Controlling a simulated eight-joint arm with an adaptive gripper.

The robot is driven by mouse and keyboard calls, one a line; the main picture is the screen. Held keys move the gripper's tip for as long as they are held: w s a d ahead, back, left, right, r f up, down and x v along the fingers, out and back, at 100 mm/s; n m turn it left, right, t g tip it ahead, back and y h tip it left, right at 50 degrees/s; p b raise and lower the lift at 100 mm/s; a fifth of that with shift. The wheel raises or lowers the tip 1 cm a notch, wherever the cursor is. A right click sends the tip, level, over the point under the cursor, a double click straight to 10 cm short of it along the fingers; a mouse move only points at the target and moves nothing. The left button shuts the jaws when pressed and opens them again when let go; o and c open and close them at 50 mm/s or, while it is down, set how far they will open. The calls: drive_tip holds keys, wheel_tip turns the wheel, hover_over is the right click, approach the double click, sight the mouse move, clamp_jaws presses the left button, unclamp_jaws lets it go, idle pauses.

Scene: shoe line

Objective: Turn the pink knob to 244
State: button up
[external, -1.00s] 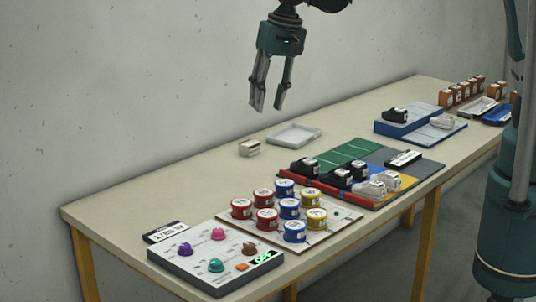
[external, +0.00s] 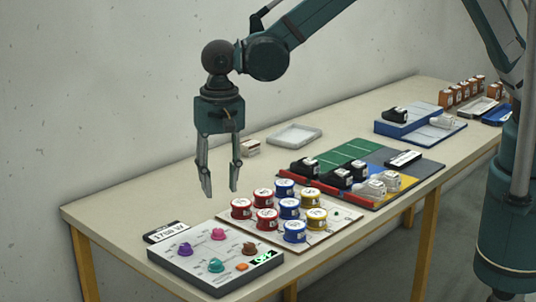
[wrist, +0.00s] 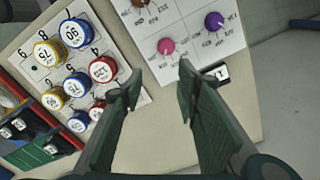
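The pink knob (external: 218,234) sits on the grey control panel (external: 193,276) at the front left of the table. It also shows in the wrist view (wrist: 166,46), near the top middle, just beyond my fingertips. My gripper (external: 221,192) is open and empty, pointing down above the back of the panel, apart from the knob. In the wrist view my gripper (wrist: 160,72) has its fingers spread with bare table between them. The small green display (external: 264,257) is on the panel's right end; its digits are too small to read.
Purple (external: 185,249), teal (external: 216,265) and brown (external: 249,248) knobs and an orange button (external: 241,267) share the panel. A label plate (external: 166,232) lies behind it. Several round red, blue and yellow cans stand on a white board (external: 340,222) to the right.

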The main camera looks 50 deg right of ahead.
sight(218, 229)
drive_tip(key=shift+s+a+f, duration=0.4)
drive_tip(key=shift+a+f, duration=0.1)
drive_tip(key=shift+a, duration=0.2)
drive_tip(key=shift+s+a+f, duration=0.4)
drive_tip(key=shift+a+f, duration=0.1)
drive_tip(key=shift+a, duration=0.15)
drive_tip(key=shift+f, duration=0.15)
drive_tip(key=shift+f, duration=3.75)
drive_tip(key=c, duration=0.9)
